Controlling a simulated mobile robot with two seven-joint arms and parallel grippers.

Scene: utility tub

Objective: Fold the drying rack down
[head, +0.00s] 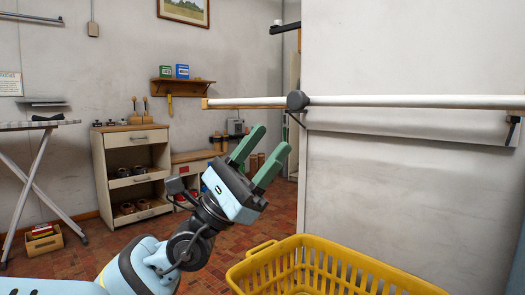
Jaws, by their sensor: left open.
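The drying rack (400,101) is on the white wall panel at the right. I see it nearly edge-on, as a long white bar with wooden edging that runs level across the view and sticks out left past the panel's edge. A dark round knob (297,100) sits on it, and a dark bracket (513,131) is under its right end. My left gripper (267,147) has two green fingers spread apart with nothing between them. It points up and right, below and left of the knob, and appears apart from the rack. My right gripper is not in view.
A yellow basket (262,257) stands below the rack at the front. A drawer cabinet (118,141) stands against the back wall, with a small shelf (182,86) above to its right. An ironing board (40,125) is at the left. The brick floor between is mostly clear.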

